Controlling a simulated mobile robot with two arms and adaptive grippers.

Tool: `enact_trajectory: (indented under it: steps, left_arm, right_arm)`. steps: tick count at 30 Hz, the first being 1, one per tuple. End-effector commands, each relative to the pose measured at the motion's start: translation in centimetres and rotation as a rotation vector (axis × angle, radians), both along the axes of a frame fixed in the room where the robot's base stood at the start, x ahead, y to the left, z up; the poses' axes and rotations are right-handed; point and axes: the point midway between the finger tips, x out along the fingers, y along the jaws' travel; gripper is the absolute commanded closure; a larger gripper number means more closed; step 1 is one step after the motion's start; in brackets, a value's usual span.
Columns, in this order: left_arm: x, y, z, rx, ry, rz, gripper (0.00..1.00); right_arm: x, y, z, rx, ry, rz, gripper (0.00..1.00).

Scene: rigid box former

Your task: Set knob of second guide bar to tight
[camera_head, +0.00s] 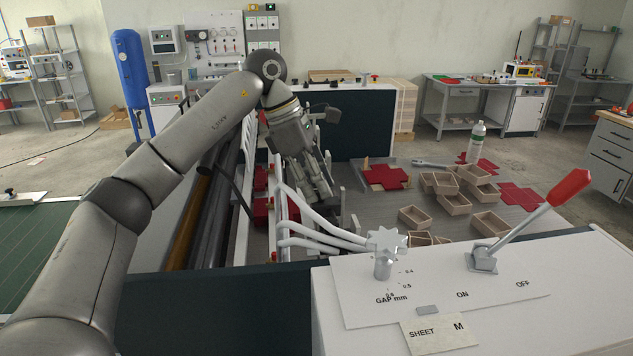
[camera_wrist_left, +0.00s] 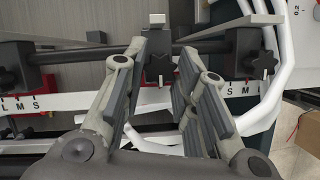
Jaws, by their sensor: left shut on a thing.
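My left gripper (camera_head: 322,192) reaches down over the machine bed in the head view. The gripper is shut on this middle knob, though the fingers partly hide the contact. Another dark star knob (camera_wrist_left: 262,63) shows on a block to the right, and one (camera_wrist_left: 8,78) at the left edge. A white scale strip (camera_wrist_left: 70,103) with letters runs below. Knob settings cannot be read. My right gripper is not in view.
White curved tubes (camera_head: 315,235) stand close beside the gripper. A control box in front carries a grey star knob (camera_head: 386,243) and a red-handled lever (camera_head: 530,218). Open cardboard trays (camera_head: 415,217), red blanks (camera_head: 522,195) and a bottle (camera_head: 476,143) lie on the table to the right.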

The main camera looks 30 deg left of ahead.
Motion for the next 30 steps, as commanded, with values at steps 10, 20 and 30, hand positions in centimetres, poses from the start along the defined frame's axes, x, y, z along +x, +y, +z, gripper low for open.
enact_trajectory:
  steps: [10,20,30]
  left_arm:
    - [0.0,0.0,0.1,-0.001,-0.003,0.001,0.64]
    - [-0.3,1.0,2.8,-0.003,-0.007,0.002,0.64]
    - [-1.5,3.6,9.6,-0.002,-0.006,0.002,0.64]
  right_arm:
    - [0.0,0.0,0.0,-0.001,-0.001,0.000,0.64]
    - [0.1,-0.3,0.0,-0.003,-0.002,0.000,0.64]
    - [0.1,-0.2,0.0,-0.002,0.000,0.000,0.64]
